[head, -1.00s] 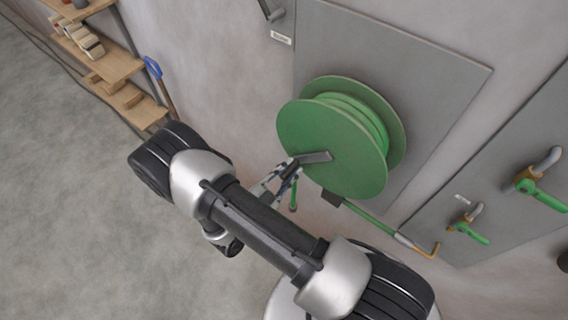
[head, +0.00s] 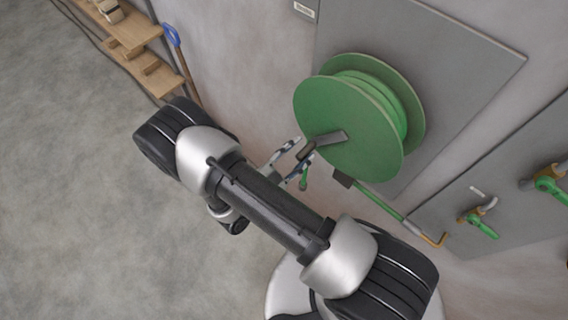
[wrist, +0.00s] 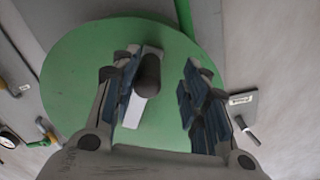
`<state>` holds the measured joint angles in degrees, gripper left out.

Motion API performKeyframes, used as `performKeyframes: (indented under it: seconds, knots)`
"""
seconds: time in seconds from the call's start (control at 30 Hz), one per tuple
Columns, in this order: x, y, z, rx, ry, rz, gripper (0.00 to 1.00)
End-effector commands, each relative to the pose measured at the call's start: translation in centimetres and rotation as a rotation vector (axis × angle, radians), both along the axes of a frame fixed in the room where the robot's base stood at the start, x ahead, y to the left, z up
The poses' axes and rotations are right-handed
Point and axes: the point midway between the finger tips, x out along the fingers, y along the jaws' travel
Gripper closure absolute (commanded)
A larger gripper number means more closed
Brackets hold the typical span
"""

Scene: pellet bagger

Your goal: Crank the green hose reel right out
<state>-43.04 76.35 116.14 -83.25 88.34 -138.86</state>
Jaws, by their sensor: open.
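The green hose reel (head: 345,128) is mounted on a grey wall panel, with green hose wound between its two discs. Its grey crank arm (head: 330,139) runs from the hub to the left, ending in a dark handle knob. My gripper (head: 293,158) is open beside the handle. In the wrist view the reel's green disc (wrist: 75,85) fills the middle. The dark crank handle (wrist: 148,72) points toward the camera, close to the left finger of my gripper (wrist: 170,98) and between the spread fingers. I cannot tell whether it touches that finger.
Green-handled valves (head: 482,226) sit on another panel at right. Wooden shelves (head: 135,60) and a blue-handled tool (head: 172,38) stand at upper left. The floor at left is clear.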

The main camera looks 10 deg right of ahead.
Motion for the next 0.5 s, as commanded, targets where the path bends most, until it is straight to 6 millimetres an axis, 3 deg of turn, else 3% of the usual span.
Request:
performKeyframes:
  seconds: [0.2,0.5]
  knots:
    - [-2.8,4.1,0.1,0.001,-0.003,0.008,0.59]
    - [-5.6,7.5,0.2,0.000,-0.003,0.001,0.59]
